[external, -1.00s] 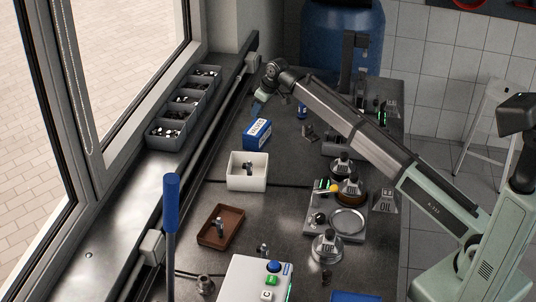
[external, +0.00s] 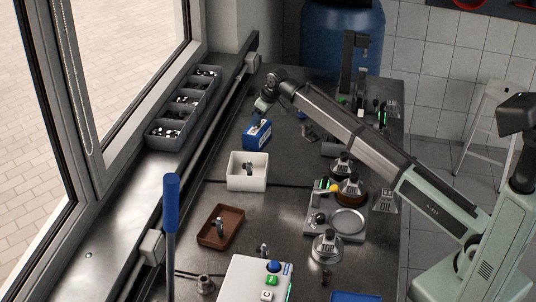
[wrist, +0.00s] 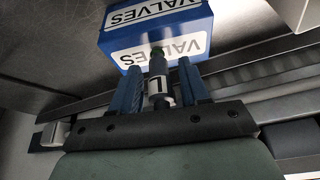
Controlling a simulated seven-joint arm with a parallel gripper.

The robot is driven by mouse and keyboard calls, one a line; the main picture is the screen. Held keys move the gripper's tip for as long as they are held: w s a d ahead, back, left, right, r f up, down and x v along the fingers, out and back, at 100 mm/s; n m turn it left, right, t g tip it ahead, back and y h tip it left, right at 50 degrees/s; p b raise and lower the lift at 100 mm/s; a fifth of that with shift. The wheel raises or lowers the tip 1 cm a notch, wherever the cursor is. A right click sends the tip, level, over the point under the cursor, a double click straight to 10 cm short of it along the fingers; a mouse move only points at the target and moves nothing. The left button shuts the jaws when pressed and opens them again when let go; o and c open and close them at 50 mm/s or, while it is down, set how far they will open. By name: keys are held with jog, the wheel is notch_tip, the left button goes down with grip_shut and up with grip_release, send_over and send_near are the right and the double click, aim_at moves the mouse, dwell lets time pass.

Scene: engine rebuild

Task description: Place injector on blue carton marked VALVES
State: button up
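The blue carton marked VALVES (external: 257,136) sits on the dark bench and fills the top of the wrist view (wrist: 155,35), with white labels on two faces. My gripper (external: 261,112) is just above and behind the carton in the external view. In the wrist view, the blue fingers of my gripper (wrist: 160,80) stand either side of a slim metal injector (wrist: 157,85) with a white label marked L, and appear to grip it. The injector's dark tip overlaps the carton's near edge in that view; I cannot tell whether they touch.
A white bin (external: 247,171) with a small metal part stands in front of the carton. A brown tray (external: 221,228) holds another part. Grey bins (external: 184,108) line the window ledge. Funnel-shaped tins (external: 327,246) stand to the right. A rail runs along the bench's left side.

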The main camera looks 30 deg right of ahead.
jog(key=shift+o, duration=0.7)
jog(key=shift+r, duration=0.25)
jog(key=v, duration=1.2)
